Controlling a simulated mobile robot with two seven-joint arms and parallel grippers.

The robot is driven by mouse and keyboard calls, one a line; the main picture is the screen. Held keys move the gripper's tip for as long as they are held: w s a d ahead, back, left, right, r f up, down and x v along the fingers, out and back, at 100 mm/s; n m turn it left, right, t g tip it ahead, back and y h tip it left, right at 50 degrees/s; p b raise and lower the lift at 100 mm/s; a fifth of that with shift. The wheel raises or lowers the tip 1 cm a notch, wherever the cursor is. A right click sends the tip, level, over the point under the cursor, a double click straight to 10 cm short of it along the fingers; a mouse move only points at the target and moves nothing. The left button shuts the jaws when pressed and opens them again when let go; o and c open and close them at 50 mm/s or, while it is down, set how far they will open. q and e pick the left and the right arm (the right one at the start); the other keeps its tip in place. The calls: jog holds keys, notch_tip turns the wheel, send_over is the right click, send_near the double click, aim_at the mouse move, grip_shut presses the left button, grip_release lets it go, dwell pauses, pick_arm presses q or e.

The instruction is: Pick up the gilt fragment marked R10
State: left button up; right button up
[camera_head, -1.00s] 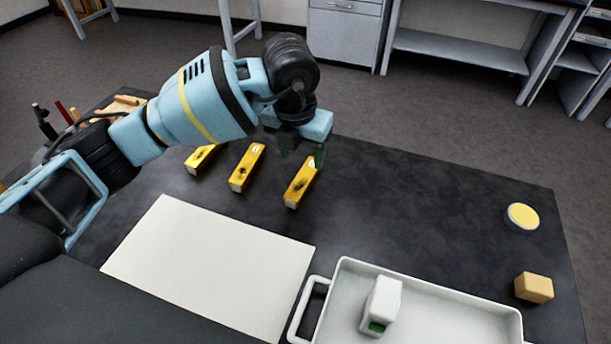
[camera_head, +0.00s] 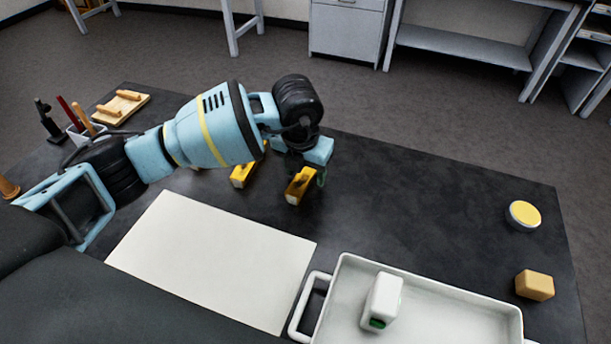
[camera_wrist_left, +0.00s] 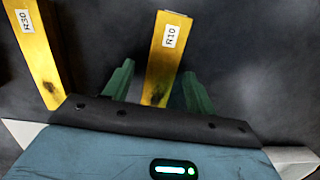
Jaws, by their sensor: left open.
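The gilt fragment marked R10 (camera_wrist_left: 163,58) is a yellow-gold bar with a white label and a dark spot near its lower end in the left wrist view. It lies on the dark table, and its near end shows in the head view (camera_head: 298,190) under my left gripper (camera_head: 307,174). My left gripper is open. In the left wrist view its two green fingers (camera_wrist_left: 157,82) stand on either side of the R10 bar, with gaps visible. My right gripper is not in view.
A bar marked R30 (camera_wrist_left: 38,58) lies to the left of R10. A third bar (camera_head: 194,168) is mostly hidden by my arm. A white sheet (camera_head: 210,260), a white tray (camera_head: 440,283) with a white block (camera_head: 382,300), a tan block (camera_head: 534,285) and a yellow disc (camera_head: 523,215) are around.

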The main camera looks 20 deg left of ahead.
aim_at(305, 174)
pick_arm(q)
jog(key=shift+c, duration=0.5)
jog(key=c, duration=1)
jog(key=shift+o, duration=0.2)
jog(key=shift+r, duration=0.1)
notch_tip(305, 174, up, 10)
